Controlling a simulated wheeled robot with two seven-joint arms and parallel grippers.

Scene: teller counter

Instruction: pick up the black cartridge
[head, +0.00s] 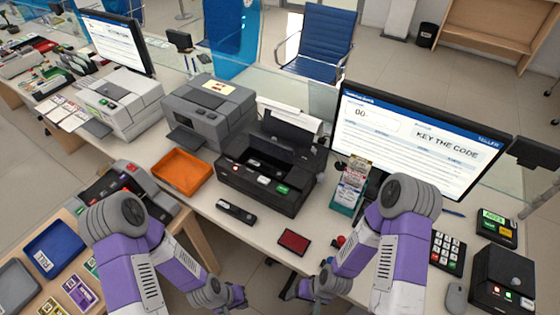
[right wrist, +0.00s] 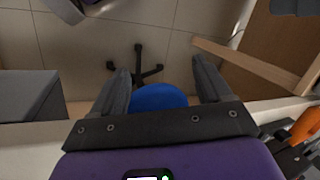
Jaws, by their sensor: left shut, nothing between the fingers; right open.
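A long black object that looks like the black cartridge (head: 236,211) lies on the white counter, in front of the black printer (head: 265,185). My left gripper (head: 240,303) is shut and empty, low in the head view, below the counter's front edge in the picture and apart from the cartridge. My right gripper (head: 289,293) is open and empty, also low, to the right of the left one. In the right wrist view its two fingers (right wrist: 163,88) stand apart over a blue round seat and floor. The cartridge is not seen in that view.
An orange tray (head: 182,174) lies left of the cartridge. A dark red pad (head: 293,241) lies to its right. A leaflet holder (head: 350,190), monitor (head: 415,140) and keypad (head: 447,253) stand further right. A wooden side table with a blue tray (head: 53,249) is at lower left.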

